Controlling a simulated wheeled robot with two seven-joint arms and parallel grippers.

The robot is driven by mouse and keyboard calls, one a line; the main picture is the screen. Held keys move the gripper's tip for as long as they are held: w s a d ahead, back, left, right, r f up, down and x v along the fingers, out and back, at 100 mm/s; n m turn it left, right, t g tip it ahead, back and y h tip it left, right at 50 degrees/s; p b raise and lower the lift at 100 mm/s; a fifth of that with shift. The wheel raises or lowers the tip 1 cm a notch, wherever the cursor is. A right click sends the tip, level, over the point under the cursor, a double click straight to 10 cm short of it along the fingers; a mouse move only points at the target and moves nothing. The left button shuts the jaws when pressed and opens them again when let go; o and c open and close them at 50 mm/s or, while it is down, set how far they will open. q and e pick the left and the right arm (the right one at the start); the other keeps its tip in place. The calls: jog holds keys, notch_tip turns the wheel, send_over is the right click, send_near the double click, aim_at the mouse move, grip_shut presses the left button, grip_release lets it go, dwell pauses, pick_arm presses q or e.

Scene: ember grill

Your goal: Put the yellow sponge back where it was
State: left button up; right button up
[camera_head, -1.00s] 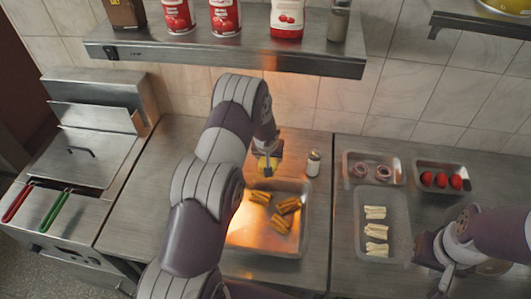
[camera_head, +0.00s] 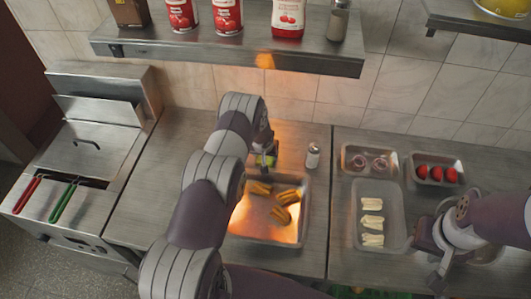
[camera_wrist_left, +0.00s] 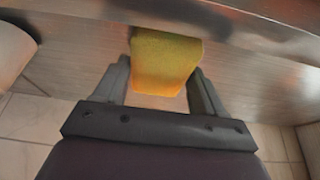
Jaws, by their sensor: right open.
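The yellow sponge (camera_wrist_left: 165,52) sits between the two fingers of my left gripper (camera_wrist_left: 162,70) in the left wrist view, touching both as far as I can see. In the head view a small yellow-green part of the sponge (camera_head: 262,160) shows at the end of my left arm, behind the back edge of the tray of browned food. Most of my left gripper is hidden there by its own arm. I cannot tell whether the sponge touches the counter. My right gripper (camera_head: 430,260) is open and empty at the right, near the clear container.
A metal tray (camera_head: 301,232) holds browned pieces, and a small shaker (camera_head: 312,155) stands behind it. A clear container (camera_head: 365,235) holds pale strips. Small trays of onion rings (camera_head: 368,160) and tomatoes (camera_head: 437,172) stand behind. A shelf (camera_head: 230,48) with bottles hangs above. A fryer (camera_head: 90,150) stands left.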

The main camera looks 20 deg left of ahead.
pick_arm(q)
jog(key=shift+o, duration=1.1)
